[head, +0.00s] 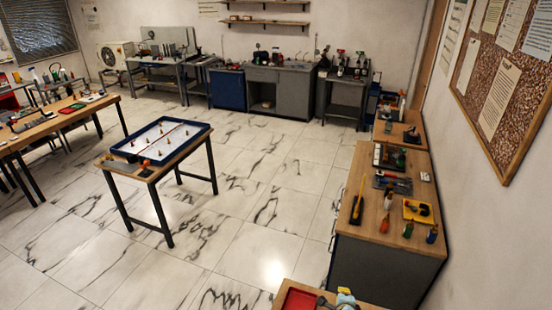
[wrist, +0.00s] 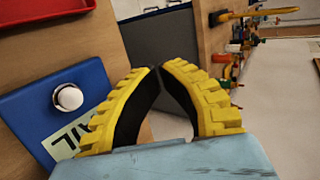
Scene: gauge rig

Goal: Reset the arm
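My gripper (wrist: 160,68) shows in the wrist view with two yellow and black ribbed fingers on a light blue body. The fingers arch inward and their tips come together, with an empty hollow between them lower down. Nothing is held. In the head view a small light blue and yellow part of my gripper (head: 345,298) shows at the bottom edge, above a wooden surface.
In the wrist view a blue plate (wrist: 35,108) with a white round knob (wrist: 69,97) and a partly hidden label lies left of my gripper. A red tray (wrist: 40,15) is beyond it. A workbench (head: 388,222) with tools stands at the right in the head view. The tiled floor (head: 270,215) is clear.

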